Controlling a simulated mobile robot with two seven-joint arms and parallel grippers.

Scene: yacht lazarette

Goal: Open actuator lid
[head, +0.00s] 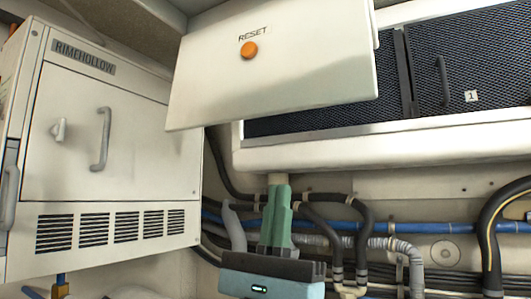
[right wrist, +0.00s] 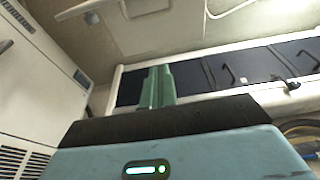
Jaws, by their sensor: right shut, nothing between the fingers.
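A white panel marked RESET (head: 215,85) with an orange button (head: 249,50) is at the upper middle of the head view. It sits tilted in front of the wall, and its top runs out of the picture. No label in view reads "actuator", so I cannot tell whether this panel is the actuator lid. My right gripper (head: 278,192) is below the panel's lower edge, pointing up, its green fingers together and empty. The fingers look apart from the panel. The right gripper also shows in the right wrist view (right wrist: 157,76). My left gripper is not in view.
A white RIMEHOLLOW cabinet (head: 70,150) with a grey handle (head: 102,140) and vents stands at left. A white-framed unit with dark mesh doors (head: 470,60) is at upper right. Black hoses and a blue pipe (head: 420,227) run along the wall behind my right gripper.

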